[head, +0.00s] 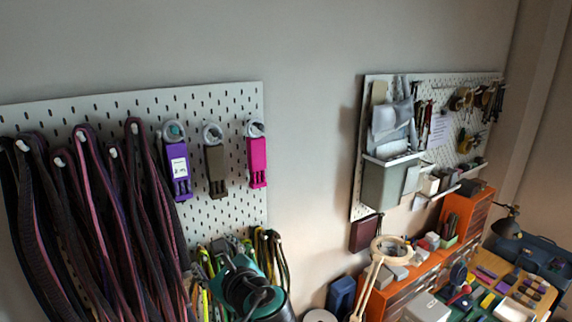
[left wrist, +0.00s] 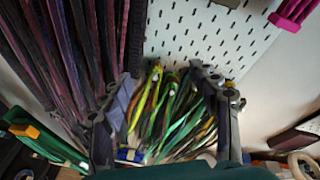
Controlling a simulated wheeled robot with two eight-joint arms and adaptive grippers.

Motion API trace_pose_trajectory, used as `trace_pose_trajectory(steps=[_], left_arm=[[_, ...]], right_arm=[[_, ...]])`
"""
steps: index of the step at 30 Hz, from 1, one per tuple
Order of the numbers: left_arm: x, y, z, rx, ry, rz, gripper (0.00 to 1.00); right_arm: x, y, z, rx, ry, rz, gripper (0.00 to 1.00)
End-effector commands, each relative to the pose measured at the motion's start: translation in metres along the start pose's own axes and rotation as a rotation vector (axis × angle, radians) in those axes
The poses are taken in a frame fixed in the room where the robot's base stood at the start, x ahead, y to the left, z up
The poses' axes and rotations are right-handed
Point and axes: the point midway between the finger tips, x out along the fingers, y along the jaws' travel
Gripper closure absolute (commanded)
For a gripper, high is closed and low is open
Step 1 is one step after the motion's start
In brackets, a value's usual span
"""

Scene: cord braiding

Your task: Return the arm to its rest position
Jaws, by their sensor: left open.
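My left gripper (head: 243,283) is at the bottom middle of the head view, in front of the wall below the left pegboard; its teal and black body hides its fingertips there. In the left wrist view, the two grey fingers of the left gripper (left wrist: 163,78) stand wide apart. A bundle of green, yellow and dark cords (left wrist: 172,118) shows between and beyond them; I see no cord gripped. The cords (head: 270,250) also show behind the gripper in the head view. My right gripper is in neither view.
The left pegboard (head: 225,110) holds long dark purple and pink straps (head: 95,200) and three clips: purple (head: 178,165), brown (head: 215,170) and pink (head: 257,160). A ring lamp (head: 391,250) and a cluttered workbench with orange drawers (head: 465,215) stand at right. Bare wall separates the pegboards.

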Motion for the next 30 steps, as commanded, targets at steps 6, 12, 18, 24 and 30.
trace_pose_trajectory(steps=[6, 12, 18, 24, 30], left_arm=[[0.031, 0.137, -0.138, -0.619, 0.235, 0.219, 0.39], [0.029, 0.229, -0.260, -1.263, 0.380, 0.489, 0.39], [0.018, 0.277, -0.353, -1.820, 0.446, 0.758, 0.39], [0.009, 0.290, -0.388, -2.094, 0.461, 0.907, 0.39], [0.007, 0.289, -0.389, -2.131, 0.464, 0.929, 0.39]], right_arm=[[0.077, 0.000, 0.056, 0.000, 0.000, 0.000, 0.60], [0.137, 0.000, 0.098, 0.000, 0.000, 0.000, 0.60], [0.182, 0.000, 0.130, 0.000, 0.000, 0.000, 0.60], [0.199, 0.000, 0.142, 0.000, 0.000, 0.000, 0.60], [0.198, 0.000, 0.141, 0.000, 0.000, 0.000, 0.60]])
